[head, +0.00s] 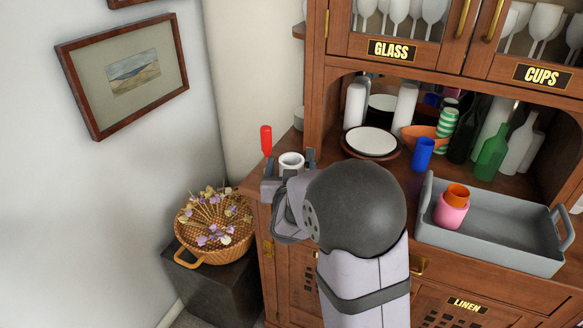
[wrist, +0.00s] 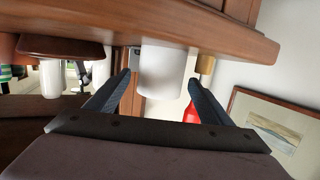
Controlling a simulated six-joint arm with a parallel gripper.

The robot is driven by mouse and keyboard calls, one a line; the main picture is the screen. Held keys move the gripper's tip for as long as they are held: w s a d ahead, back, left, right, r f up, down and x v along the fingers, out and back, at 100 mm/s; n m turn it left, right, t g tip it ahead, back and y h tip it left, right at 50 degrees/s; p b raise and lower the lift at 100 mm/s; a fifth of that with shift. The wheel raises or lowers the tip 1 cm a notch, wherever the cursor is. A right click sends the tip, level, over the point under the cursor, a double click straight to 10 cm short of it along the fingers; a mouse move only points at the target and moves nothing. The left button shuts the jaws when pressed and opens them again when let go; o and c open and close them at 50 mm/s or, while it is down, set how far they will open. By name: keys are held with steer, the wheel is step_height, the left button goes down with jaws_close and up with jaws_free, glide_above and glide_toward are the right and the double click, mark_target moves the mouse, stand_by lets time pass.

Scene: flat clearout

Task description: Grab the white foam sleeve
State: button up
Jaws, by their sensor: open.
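The white foam sleeve (head: 291,160) is a short, upright white ring with a hollow top, near the left end of the cabinet's counter. In the wrist view it shows as a plain white cylinder (wrist: 165,70), its lower part overlapping the space between the fingers. My gripper (head: 289,166) is open, with one finger on each side of the sleeve. In the wrist view both dark fingers (wrist: 159,82) are spread, with gaps between them and the sleeve. I cannot tell how deep the sleeve sits between them. My wrist hides part of the counter.
A plate stack (head: 371,142), a blue cup (head: 422,154) and bottles (head: 491,153) stand to the right. A grey tray (head: 490,244) holds a pink-and-orange item (head: 452,208). A flower basket (head: 213,228) sits below left.

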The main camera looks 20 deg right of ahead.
steer(key=shift+x, duration=0.85)
steer(key=c, duration=1.1)
step_height(320, 180, up, 18)
steer(key=p, duration=0.4)
